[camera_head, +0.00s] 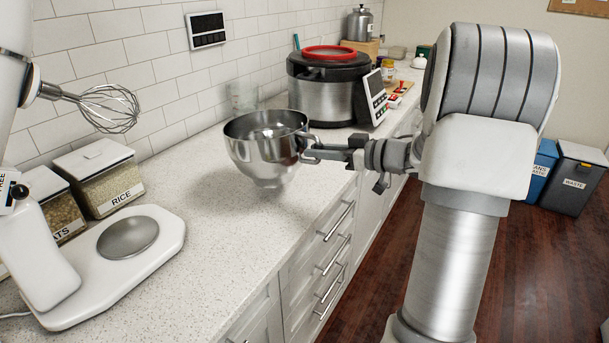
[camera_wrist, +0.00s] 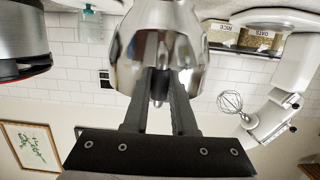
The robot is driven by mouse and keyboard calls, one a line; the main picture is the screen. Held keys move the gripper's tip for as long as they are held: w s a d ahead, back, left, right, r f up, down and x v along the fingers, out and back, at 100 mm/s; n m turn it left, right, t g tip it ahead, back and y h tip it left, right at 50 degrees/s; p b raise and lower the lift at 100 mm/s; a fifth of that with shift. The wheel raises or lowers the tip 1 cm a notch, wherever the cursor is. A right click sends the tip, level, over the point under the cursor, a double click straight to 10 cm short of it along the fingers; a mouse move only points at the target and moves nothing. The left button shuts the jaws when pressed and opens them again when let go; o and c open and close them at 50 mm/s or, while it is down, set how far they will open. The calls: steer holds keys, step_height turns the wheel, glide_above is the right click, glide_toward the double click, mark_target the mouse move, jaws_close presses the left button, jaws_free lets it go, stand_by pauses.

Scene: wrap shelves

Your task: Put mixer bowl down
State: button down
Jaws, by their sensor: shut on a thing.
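The mixer bowl (camera_head: 262,150) is shiny metal and upright in the head view, with its open top facing up. It is held over the countertop (camera_head: 190,200); I cannot tell for sure whether its base touches the surface. My gripper (camera_head: 312,150) is shut on the bowl's handle at its right side. In the wrist view, which is upside down, the bowl (camera_wrist: 165,62) fills the top middle, with the fingers of my gripper (camera_wrist: 160,88) reaching to it. The white stand mixer (camera_head: 120,255) has a round metal plate on its base and a raised whisk (camera_head: 105,108).
Clear containers of rice (camera_head: 98,178) and oats (camera_head: 50,205) stand by the wall behind the mixer. A steel cooker (camera_head: 325,88) with a red ring on top stands behind the bowl. The counter between mixer and bowl is clear. Waste bins (camera_head: 575,180) stand on the floor at right.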

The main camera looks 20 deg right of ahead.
mark_target(308, 160)
steer(key=shift+w+a+f, duration=0.7)
steer(key=shift+w+a, duration=0.25)
steer(key=shift+w, duration=0.1)
steer(key=shift+f+b, duration=0.85)
steer(key=shift+f, duration=1.25)
steer(key=c, duration=0.8)
jaws_free()
steer(key=shift+f, duration=0.1)
steer(key=shift+o, duration=0.4)
steer(key=shift+s, duration=0.1)
steer(key=shift+s+d+r, duration=0.2)
steer(key=shift+s+d, duration=0.05)
steer(key=p+v, duration=0.1)
steer(key=v, duration=1)
steer(key=shift+p, duration=0.4)
steer(key=shift+s, duration=0.1)
